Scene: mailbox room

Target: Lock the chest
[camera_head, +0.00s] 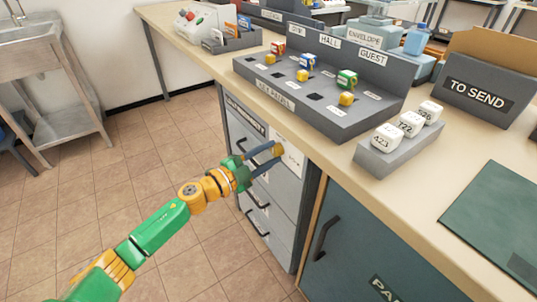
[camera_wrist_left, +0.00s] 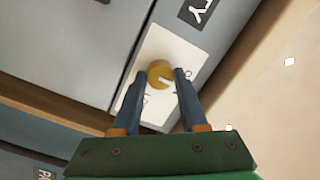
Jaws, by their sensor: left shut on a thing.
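The chest is a grey cabinet of drawers (camera_head: 283,208) under the counter, with dark bar handles and a partly hidden label at its top. A white plate (camera_head: 292,158) with dark marks is on its upper front. A round yellow knob (camera_head: 277,150) with a pale slot stands on the plate. The knob also shows in the left wrist view (camera_wrist_left: 160,72). My left gripper (camera_head: 266,157) reaches in from the left, its two dark fingers shut on either side of the knob. Part of the plate is hidden behind the fingers. My right gripper is not in view.
A grey key panel (camera_head: 330,125) with coloured blocks stands on the counter above the chest. A holder with white numbered cubes (camera_head: 407,122) and a "TO SEND" box (camera_head: 482,92) are to its right. A teal cabinet (camera_head: 365,245) adjoins the chest. Tiled floor left of it is clear.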

